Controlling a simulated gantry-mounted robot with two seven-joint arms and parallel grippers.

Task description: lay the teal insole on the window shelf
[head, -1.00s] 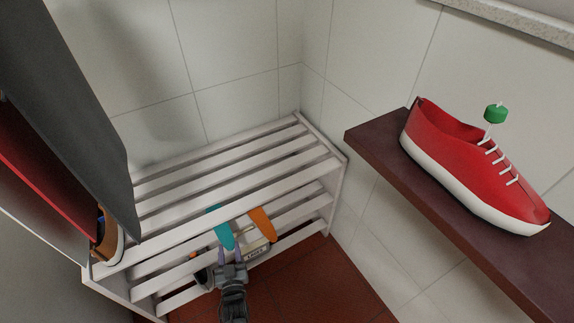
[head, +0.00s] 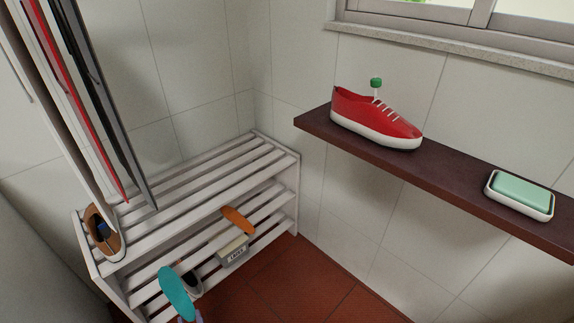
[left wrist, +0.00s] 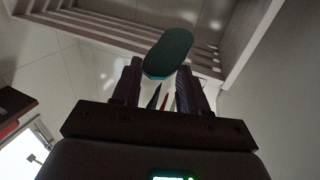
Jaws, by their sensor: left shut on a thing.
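The teal insole (head: 177,289) is held upright at the bottom of the head view, in front of the low part of the slatted rack. My left gripper (head: 188,319) is shut on its lower end; only the fingertips show at the frame edge. In the left wrist view the insole (left wrist: 168,53) stands out beyond my left gripper's fingers (left wrist: 157,82). A dark brown shelf (head: 450,178) runs along the right wall below the window. A pale stone sill (head: 455,46) lies directly under the window frame. My right gripper is not in view.
The shelf bears a red shoe (head: 375,125) with a green-topped thing and a soap dish (head: 520,204) with green soap; bare shelf lies between them. The white rack (head: 205,185) holds an orange insole (head: 238,219), a labelled box (head: 232,250) and a brown shoe (head: 104,238). Hanging panels stand at left.

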